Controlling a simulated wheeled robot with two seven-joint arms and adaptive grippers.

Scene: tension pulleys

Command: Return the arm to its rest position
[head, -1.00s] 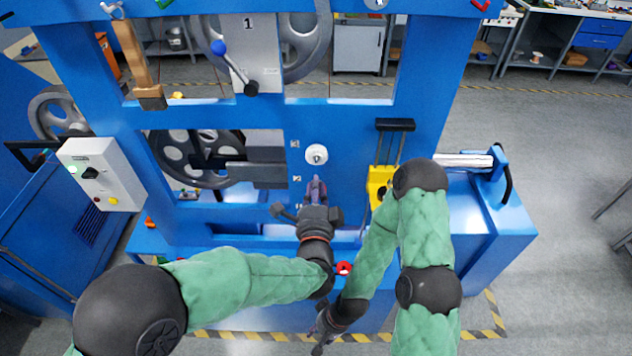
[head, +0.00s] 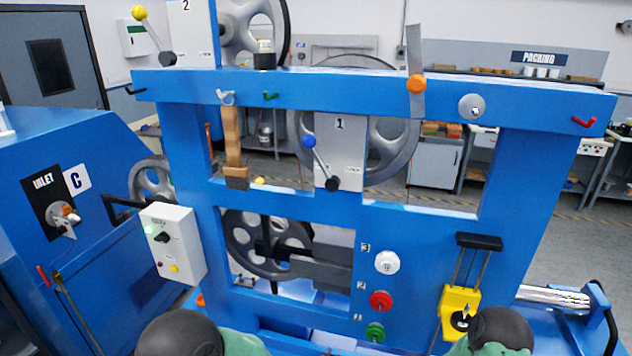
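Neither gripper is in this head view. Of my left arm, only a dark joint (head: 180,336) and a bit of green sleeve show at the bottom edge. Of my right arm, a dark joint (head: 500,330) with green sleeve shows at the bottom right. The blue machine frame (head: 450,205) stands ahead. A white knob (head: 387,263), a red knob (head: 380,300) and a green knob (head: 376,332) sit in a column on its panel. I cannot tell where the hands are or what they hold.
A blue-handled lever (head: 322,165) is on plate 1, and a yellow-handled lever (head: 153,35) is at upper left. A control box (head: 172,243) juts out at left. A yellow block (head: 459,310) stands close to my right arm. Other blue machinery (head: 75,180) fills the left.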

